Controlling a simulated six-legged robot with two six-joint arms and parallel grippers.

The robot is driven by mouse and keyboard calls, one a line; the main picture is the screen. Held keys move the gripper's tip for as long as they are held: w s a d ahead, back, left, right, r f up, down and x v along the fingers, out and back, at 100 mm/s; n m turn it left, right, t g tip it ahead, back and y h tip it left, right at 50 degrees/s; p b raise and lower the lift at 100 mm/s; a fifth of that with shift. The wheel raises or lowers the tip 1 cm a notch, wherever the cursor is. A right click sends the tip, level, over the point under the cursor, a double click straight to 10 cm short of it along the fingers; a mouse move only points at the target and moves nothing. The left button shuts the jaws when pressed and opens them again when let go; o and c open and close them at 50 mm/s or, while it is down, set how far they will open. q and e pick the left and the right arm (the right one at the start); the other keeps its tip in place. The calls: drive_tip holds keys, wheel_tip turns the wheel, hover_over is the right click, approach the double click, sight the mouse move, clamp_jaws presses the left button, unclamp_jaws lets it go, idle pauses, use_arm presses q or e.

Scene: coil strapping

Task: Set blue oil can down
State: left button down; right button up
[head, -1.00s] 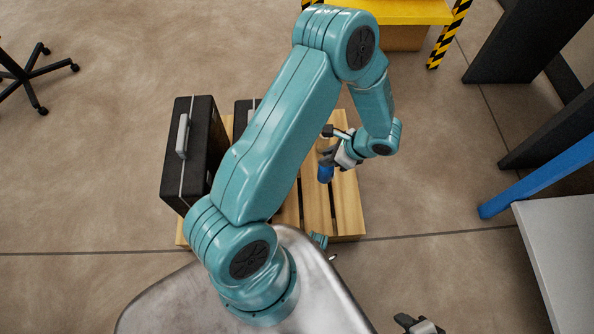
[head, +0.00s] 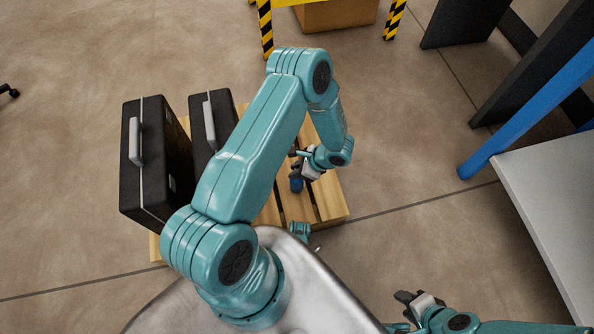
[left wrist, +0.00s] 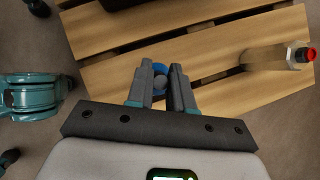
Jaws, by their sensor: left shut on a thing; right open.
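The blue oil can (head: 296,185) is held in my left gripper (head: 298,172), over the right part of the wooden pallet (head: 333,200). In the left wrist view the can (left wrist: 160,68) shows as a blue rim between the two fingers, which are shut on it. The pallet (left wrist: 215,20) lies under it; I cannot tell whether the can touches the slats. My right gripper (head: 408,303) is open and empty at the lower right of the head view, away from the pallet.
Two black cases (head: 150,165) stand upright on the pallet's left side. A grey table (head: 560,210) with a blue post is at the right. Bare floor lies between.

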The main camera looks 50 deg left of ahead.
use_arm(q)
drive_tip(key=shift+f, duration=0.5)
drive_tip(key=shift+r, duration=0.15)
drive_tip(key=shift+f, duration=0.3)
drive_tip(key=c, duration=1)
unclamp_jaws()
drive_tip(key=shift+r, duration=0.15)
